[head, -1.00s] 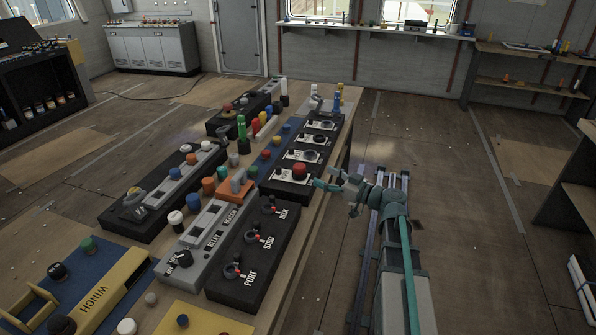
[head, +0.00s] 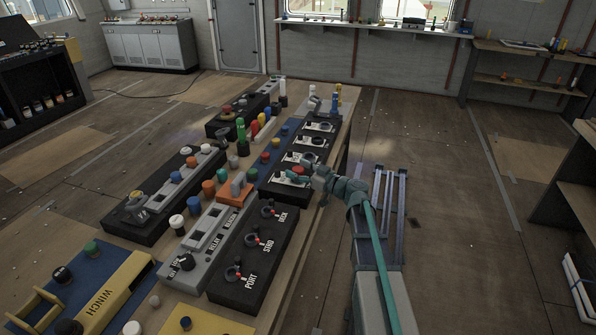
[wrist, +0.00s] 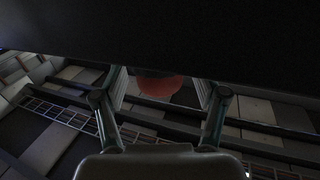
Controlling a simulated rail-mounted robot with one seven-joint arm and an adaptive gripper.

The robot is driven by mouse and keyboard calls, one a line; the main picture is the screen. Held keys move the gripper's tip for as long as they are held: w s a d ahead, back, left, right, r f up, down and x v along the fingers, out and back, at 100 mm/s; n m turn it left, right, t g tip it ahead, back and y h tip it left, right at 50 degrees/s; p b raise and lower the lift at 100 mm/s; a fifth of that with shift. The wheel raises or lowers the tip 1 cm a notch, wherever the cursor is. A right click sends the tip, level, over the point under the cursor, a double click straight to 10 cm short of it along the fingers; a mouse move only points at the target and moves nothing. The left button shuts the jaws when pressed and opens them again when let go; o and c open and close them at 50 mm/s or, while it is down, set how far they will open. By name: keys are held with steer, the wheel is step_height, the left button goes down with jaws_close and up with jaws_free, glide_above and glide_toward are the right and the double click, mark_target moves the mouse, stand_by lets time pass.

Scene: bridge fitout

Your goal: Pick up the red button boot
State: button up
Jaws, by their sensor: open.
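The red button boot (head: 298,169) sits on the near end of a long black panel (head: 283,190) at the table's right edge. It is round, and my gripper (head: 305,177) partly covers it. My gripper has come to it from the right, low over the panel. In the wrist view the boot (wrist: 160,88) shows dim red between the two spread fingers, with a gap on each side. A large dark surface hides its upper part. My gripper is open and holds nothing.
Several coloured knobs and upright cylinders (head: 240,130) crowd the table farther left. The floor (head: 440,200) to the right of my arm is clear.

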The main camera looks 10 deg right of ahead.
steer(key=c, duration=1.1)
steer(key=shift+o, duration=0.2)
steer(key=shift+r, duration=0.1)
steer(key=shift+r+b, duration=0.4)
steer(key=shift+r, duration=0.2)
steer(key=s+d+r+b, duration=0.2)
steer(key=d+r, duration=0.4)
steer(key=r, duration=0.2)
steer(key=s+d+r+b, duration=0.1)
steer(key=s+d+r, duration=0.2)
steer(key=d+r, duration=0.4)
steer(key=shift+s+r+b, duration=0.15)
steer(key=shift+r+b, duration=0.2)
steer(key=shift+a, duration=0.1)
